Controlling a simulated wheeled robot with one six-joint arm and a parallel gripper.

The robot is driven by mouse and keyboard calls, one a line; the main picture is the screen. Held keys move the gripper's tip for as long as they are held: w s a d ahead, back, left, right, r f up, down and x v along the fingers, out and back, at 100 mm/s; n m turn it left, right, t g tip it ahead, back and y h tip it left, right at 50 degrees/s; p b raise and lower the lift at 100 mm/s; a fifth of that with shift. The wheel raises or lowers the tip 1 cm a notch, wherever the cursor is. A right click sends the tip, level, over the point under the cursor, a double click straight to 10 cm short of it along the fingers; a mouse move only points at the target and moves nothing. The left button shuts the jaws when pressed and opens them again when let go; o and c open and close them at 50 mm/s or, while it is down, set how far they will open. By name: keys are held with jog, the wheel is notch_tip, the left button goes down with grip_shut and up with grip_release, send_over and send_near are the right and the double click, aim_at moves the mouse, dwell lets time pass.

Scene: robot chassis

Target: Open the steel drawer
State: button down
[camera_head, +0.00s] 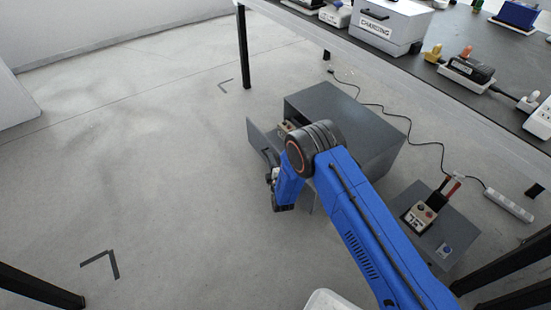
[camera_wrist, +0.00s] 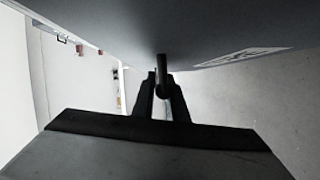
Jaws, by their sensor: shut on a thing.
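The steel drawer is part of a grey cabinet (camera_head: 345,112) on the floor under the table. Its front panel (camera_head: 262,142) stands out from the cabinet body, and small items show in the gap behind it, so the drawer is partly open. My blue arm covers the right part of the panel and gap. My gripper (camera_head: 272,176) is at the outer face of the panel. In the wrist view the drawer front (camera_wrist: 120,25) fills the top, and my gripper (camera_wrist: 161,88) is shut on the dark bar handle (camera_wrist: 162,68). A label is on the panel at right.
A dark table (camera_head: 440,65) with boxes and chargers stands above the cabinet, its black leg (camera_head: 243,48) behind. A lower grey box (camera_head: 432,232) with a small device is at right. A cable and power strip (camera_head: 508,205) lie on the floor. The floor at left is clear.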

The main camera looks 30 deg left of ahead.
jog(key=shift+s+f, duration=0.1)
jog(key=c, duration=1.8)
grip_release()
jog(key=shift+o, duration=0.2)
jog(key=v, duration=1.7)
jog(key=shift+d, duration=0.15)
